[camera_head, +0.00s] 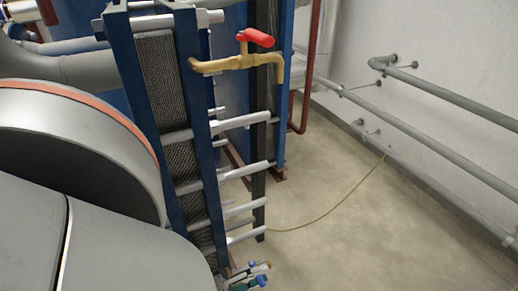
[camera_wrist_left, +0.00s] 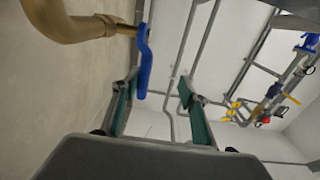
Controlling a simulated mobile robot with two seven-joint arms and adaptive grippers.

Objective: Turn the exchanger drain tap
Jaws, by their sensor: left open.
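A tap with a brass body (camera_wrist_left: 75,22) and a blue lever (camera_wrist_left: 144,62) is at the upper left of the left wrist view. The lever is near the tip of the left-hand finger and appears outside the gap between the fingers. My left gripper (camera_wrist_left: 157,86) is open, with its green-padded fingers apart and nothing between them. In the head view, the left gripper (camera_head: 248,277) shows small at the bottom, by the foot of the plate exchanger (camera_head: 122,70). Its contact with the tap cannot be told there. The right gripper is not in view.
A second brass tap (camera_head: 222,64) with a red handle (camera_head: 258,38) is high on the exchanger. Several silver tie bars (camera_head: 240,121) stick out below it. Grey pipes (camera_head: 440,92) run along the right wall. A thin yellow-green hose (camera_head: 335,206) crosses otherwise clear floor.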

